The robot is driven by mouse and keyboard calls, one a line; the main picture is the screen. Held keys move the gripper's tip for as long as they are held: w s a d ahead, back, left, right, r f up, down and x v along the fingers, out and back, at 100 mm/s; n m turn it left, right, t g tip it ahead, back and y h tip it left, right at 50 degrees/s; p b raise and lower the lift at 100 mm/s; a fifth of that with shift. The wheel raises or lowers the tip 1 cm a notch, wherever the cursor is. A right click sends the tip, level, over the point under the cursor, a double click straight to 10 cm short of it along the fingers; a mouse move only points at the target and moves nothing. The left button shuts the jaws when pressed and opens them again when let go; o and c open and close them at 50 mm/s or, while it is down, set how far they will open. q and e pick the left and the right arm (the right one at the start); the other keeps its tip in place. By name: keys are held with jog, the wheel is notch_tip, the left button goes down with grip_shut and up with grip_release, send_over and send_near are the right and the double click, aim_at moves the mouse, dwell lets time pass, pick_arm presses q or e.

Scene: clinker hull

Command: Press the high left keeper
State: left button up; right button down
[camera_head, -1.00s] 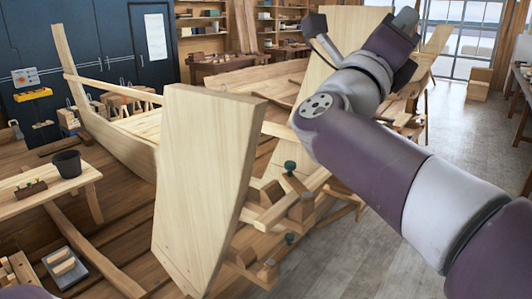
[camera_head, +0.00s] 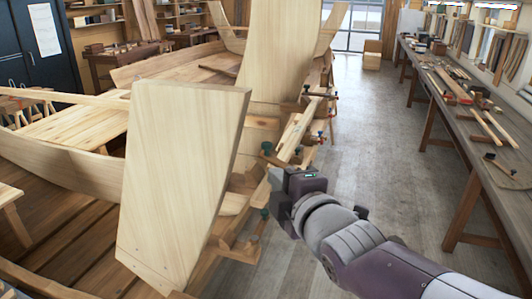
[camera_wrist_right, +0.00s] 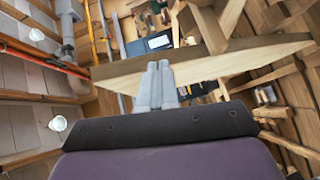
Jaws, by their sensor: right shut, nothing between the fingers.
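A dark green knob (camera_head: 267,148) sits high on the wooden clamp blocks just right of the large pale board (camera_head: 180,170). A second green knob (camera_head: 264,213) sits lower on the same side. I cannot tell for certain which part is the high left keeper. My right gripper (camera_head: 276,177) is just below and right of the upper knob, partly hidden by its own dark body. In the right wrist view its grey fingers (camera_wrist_right: 155,82) are together and empty, in front of a pale wooden plank (camera_wrist_right: 205,68). My left gripper is out of view.
More clamps with dark knobs (camera_head: 320,134) line the hull's right side, beside a second upright board (camera_head: 280,50). A long workbench (camera_head: 470,120) with tools runs along the right. The grey floor (camera_head: 375,150) between is clear.

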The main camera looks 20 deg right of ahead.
jog(key=p, duration=0.7)
send_near(267, 153)
jog(key=w+a, duration=0.1)
jog(key=w+a+r, duration=0.1)
jog(key=a, duration=0.1)
jog(key=w+a+r, duration=0.1)
jog(key=shift+w+a, duration=0.2)
jog(key=shift+a, duration=0.1)
jog(key=shift+w+d+f+p, duration=0.25)
jog(key=shift+w+d+p, duration=0.6)
jog(key=shift+w+p, duration=0.15)
jog(key=shift+w+d+f, duration=0.25)
jog(key=shift+d+f, duration=0.05)
jog(key=shift+d, duration=0.15)
jog(key=shift+a, duration=0.15)
